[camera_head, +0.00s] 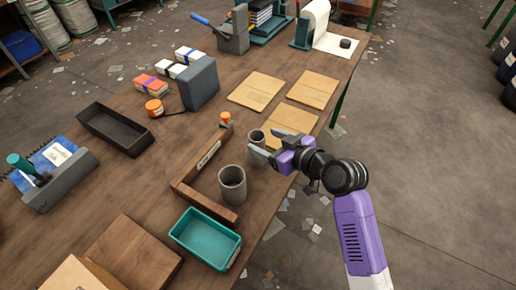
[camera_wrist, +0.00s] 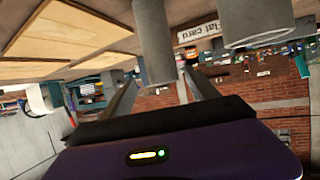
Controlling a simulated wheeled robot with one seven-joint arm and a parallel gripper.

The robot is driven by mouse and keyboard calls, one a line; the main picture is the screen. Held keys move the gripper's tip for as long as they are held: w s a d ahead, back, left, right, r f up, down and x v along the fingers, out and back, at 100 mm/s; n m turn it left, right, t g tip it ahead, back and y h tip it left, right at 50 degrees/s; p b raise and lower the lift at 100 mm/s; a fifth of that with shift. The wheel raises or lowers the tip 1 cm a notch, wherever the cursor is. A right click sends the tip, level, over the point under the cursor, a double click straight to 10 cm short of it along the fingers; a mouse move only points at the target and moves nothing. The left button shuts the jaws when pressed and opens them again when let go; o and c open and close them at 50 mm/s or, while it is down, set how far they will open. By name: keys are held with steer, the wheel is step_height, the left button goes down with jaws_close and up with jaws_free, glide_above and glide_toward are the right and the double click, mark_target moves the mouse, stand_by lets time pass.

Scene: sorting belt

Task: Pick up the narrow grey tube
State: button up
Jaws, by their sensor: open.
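The narrow grey tube (camera_head: 257,141) stands upright on the table, near the front edge, just behind a wider grey tube (camera_head: 232,184). My gripper (camera_head: 263,143) is open and level, reaching in from the right, with its fingertips close around the narrow tube. One finger partly covers the tube's body. In the wrist view, which looks upside down, the narrow tube (camera_wrist: 153,42) appears between the two fingers, with a gap on each side. I cannot tell how deep it sits between them. The wide tube (camera_wrist: 258,22) shows to its right.
A wooden angled rail with a label (camera_head: 207,160) stands left of the tubes. A teal tray (camera_head: 207,238) lies nearer, and flat cardboard pieces (camera_head: 291,121) lie behind my gripper. A grey block (camera_head: 199,83) and a black tray (camera_head: 115,128) stand farther left.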

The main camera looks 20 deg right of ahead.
steer(key=shift+x, duration=1.9)
steer(key=shift+a+r, duration=0.15)
steer(key=shift+a, duration=0.05)
jaws_close()
